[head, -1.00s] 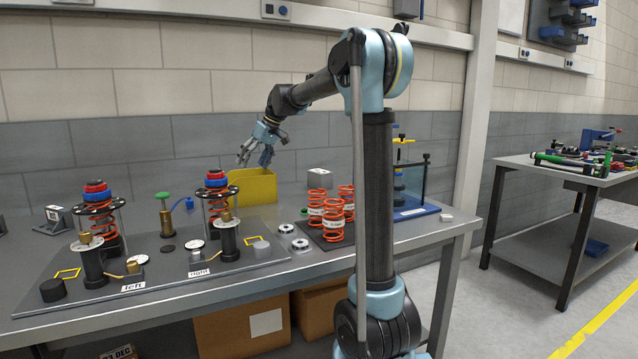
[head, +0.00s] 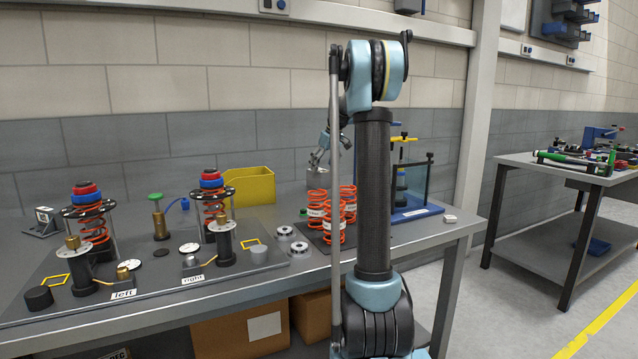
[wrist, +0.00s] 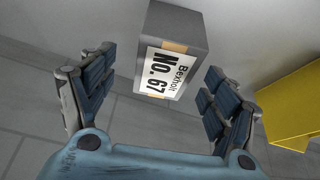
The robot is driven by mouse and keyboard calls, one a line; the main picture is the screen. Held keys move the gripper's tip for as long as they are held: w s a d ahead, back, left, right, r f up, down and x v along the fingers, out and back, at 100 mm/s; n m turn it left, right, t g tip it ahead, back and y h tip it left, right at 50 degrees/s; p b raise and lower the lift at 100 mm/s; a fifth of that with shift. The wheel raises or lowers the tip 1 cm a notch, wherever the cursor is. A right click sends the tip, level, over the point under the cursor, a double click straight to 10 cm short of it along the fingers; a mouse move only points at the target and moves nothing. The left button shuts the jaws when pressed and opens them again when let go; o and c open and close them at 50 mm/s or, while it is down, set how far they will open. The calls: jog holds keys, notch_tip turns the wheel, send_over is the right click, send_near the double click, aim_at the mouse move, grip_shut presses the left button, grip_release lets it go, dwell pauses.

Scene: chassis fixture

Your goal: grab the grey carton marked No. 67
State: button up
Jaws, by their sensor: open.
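The grey carton (wrist: 182,28) shows in the wrist view, with a white label reading Bexholt NO. 67 and tan tape strips. It stands on the grey bench top, upper middle of that view. My gripper (wrist: 159,66) is open, one finger to the left of the carton and one to the right. The labelled face lies between the fingers, with visible gaps on both sides; I see no contact. In the head view my gripper (head: 318,158) is above the back of the bench behind the orange springs, and the carton is mostly hidden there.
A yellow bin (head: 250,187) stands left of my gripper; it shows at the right edge of the wrist view (wrist: 296,105). Orange springs (head: 333,215) stand in front. A blue-based press (head: 410,212) is at the right. The chassis fixture (head: 150,275) fills the bench's left.

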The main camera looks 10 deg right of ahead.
aim_at(321, 170)
jog(key=shift+a+x, duration=0.15)
jog(key=shift+x, duration=1.15)
jog(key=shift+a+x, duration=0.1)
jog(key=shift+x, duration=1.2)
jog(key=shift+s, duration=0.1)
jog(key=c, duration=1.4)
